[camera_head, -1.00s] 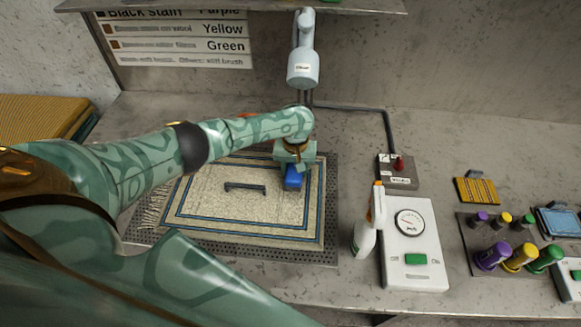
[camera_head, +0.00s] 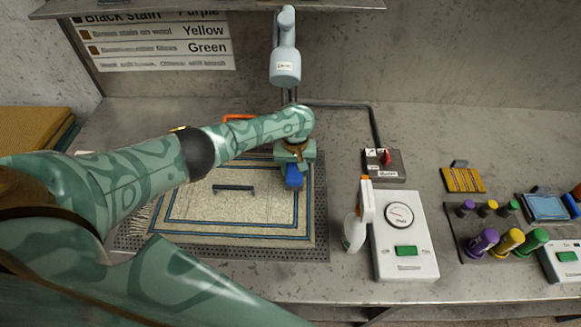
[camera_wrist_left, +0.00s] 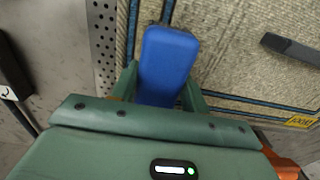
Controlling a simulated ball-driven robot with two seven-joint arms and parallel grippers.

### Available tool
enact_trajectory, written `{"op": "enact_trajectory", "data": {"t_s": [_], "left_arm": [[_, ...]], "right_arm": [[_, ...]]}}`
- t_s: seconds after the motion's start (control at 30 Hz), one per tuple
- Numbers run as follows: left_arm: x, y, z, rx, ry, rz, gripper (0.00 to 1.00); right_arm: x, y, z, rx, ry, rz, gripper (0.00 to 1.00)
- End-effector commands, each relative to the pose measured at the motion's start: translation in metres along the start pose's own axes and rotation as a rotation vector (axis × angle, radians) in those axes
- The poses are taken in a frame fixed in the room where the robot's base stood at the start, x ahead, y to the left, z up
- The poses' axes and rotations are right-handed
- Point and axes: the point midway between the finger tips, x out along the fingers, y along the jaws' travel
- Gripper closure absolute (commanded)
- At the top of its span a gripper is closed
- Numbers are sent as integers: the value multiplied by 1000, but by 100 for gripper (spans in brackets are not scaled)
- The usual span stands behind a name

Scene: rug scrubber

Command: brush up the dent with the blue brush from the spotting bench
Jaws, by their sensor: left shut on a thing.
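The blue brush (camera_head: 293,178) is in my left gripper (camera_head: 294,160), which is shut on it. In the left wrist view the blue brush (camera_wrist_left: 167,62) sits between the fingers of the left gripper (camera_wrist_left: 158,88). The brush is over the right part of the beige rug (camera_head: 200,207), near its blue border lines. I cannot tell whether its bristles touch the pile. My right gripper is not in view.
The rug lies on a perforated grey plate (camera_head: 321,215). A grey nozzle (camera_head: 286,65) hangs behind. To the right stand a white spray bottle (camera_head: 356,225), a gauge box (camera_head: 404,245), a switch box (camera_head: 383,165) and a rack of coloured bottles (camera_head: 500,243).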

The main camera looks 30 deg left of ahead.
Motion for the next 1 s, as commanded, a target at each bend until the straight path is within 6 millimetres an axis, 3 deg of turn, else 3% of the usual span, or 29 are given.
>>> {"op": "enact_trajectory", "data": {"t_s": [1.0], "left_arm": [[1, -38, 1, -1, -3, -4, 78]], "right_arm": [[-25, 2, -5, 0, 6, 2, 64]]}}
